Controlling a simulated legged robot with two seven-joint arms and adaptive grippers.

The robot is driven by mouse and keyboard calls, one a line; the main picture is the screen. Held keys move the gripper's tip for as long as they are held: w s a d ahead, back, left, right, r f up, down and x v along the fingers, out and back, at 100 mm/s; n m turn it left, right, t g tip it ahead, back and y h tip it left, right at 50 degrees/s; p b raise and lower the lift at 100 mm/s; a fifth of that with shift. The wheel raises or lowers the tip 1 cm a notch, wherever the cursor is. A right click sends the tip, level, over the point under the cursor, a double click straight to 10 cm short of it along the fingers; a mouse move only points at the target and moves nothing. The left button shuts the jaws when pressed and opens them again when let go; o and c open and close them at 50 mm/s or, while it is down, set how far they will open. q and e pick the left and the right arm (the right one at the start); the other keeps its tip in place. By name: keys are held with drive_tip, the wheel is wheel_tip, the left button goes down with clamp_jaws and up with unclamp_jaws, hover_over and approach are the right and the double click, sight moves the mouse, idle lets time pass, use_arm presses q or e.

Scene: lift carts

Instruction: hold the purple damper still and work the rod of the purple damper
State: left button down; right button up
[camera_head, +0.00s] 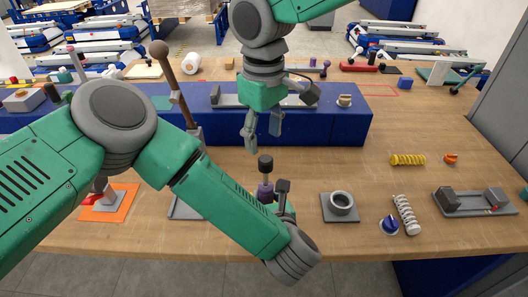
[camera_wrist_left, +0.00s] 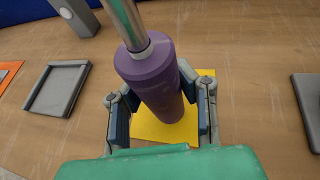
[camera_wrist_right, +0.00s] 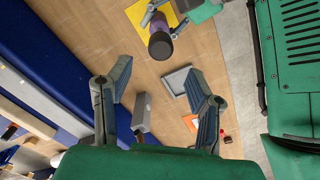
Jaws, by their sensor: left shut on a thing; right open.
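The purple damper (camera_head: 265,190) stands upright on the table in the head view, partly hidden by my left arm, with a dark knob (camera_head: 265,165) on top. In the left wrist view the purple body (camera_wrist_left: 150,75) and its silver rod (camera_wrist_left: 125,22) show over a yellow mat (camera_wrist_left: 188,127). My left gripper (camera_wrist_left: 160,98) is shut around the purple body, one finger on each side. My right gripper (camera_head: 263,128) is open and empty, above and behind the damper, apart from the knob. In the right wrist view the damper (camera_wrist_right: 160,44) lies beyond the open fingers.
A blue raised bench (camera_head: 335,125) runs behind the damper. A grey ring on a plate (camera_head: 340,205), a white spring (camera_head: 405,215), a yellow spring (camera_head: 407,160) and a grey fixture (camera_head: 475,202) are at the right. A grey tray (camera_wrist_left: 57,88) lies left of the damper. Bare table surrounds these.

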wheel_tip(320, 180, up, 5)
drive_tip(key=shift+r, duration=0.1)
idle(0.4)
use_arm(q)
drive_tip(key=c, duration=1.2)
unclamp_jaws()
